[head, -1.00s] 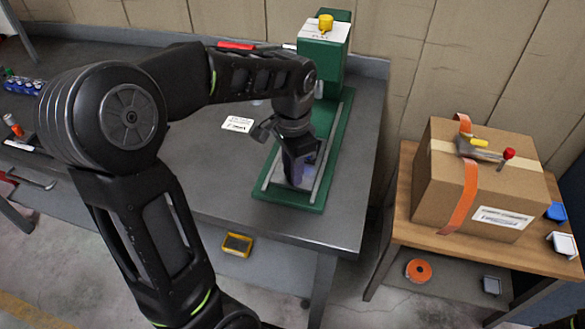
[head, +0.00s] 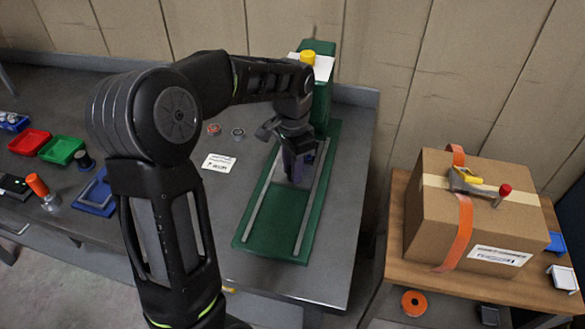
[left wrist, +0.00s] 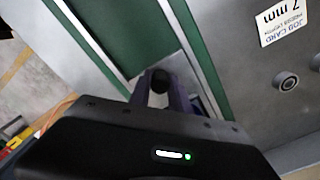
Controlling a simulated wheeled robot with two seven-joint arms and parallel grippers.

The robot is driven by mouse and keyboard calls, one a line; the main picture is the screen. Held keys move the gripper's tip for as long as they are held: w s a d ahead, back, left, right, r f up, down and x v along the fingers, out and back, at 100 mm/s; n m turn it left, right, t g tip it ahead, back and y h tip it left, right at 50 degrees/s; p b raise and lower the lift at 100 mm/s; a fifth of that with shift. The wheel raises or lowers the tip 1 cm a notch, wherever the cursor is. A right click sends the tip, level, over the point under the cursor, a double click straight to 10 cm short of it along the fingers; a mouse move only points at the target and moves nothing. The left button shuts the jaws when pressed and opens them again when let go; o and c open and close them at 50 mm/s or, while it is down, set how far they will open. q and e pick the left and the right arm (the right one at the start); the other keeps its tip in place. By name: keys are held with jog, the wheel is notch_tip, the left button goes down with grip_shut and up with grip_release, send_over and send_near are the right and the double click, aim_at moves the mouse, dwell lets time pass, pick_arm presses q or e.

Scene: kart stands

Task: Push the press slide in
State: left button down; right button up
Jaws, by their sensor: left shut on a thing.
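The green press (head: 318,95) stands at the back of the grey bench, with a yellow knob (head: 308,57) on top. Its green base (head: 275,238) reaches toward me with two grey rails. The press slide (head: 279,172), a grey plate, lies between the rails, partly hidden by my left gripper (head: 297,172). My left gripper is shut on the slide, about midway along the rails, with bare base in front of it. In the left wrist view, a round black knob (left wrist: 160,82) shows at the fingers, near the slide plate (left wrist: 183,68). My right gripper is not in view.
A job card (head: 218,162) reading 7 mm in the left wrist view lies left of the press. Red (head: 30,141) and green (head: 62,150) trays stand at the bench's left. A cardboard box (head: 470,225) sits on a side table. Bench around the card is mostly clear.

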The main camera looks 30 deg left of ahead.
pick_arm(q)
jog(key=shift+w+a+r, duration=0.1)
jog(key=shift+w, duration=0.15)
jog(key=c, duration=1.2)
grip_release()
notch_tip(320, 180, up, 8)
jog(key=shift+f+b, duration=0.15)
jog(key=shift+b, duration=0.15)
notch_tip(320, 180, up, 6)
jog(key=p, duration=0.5)
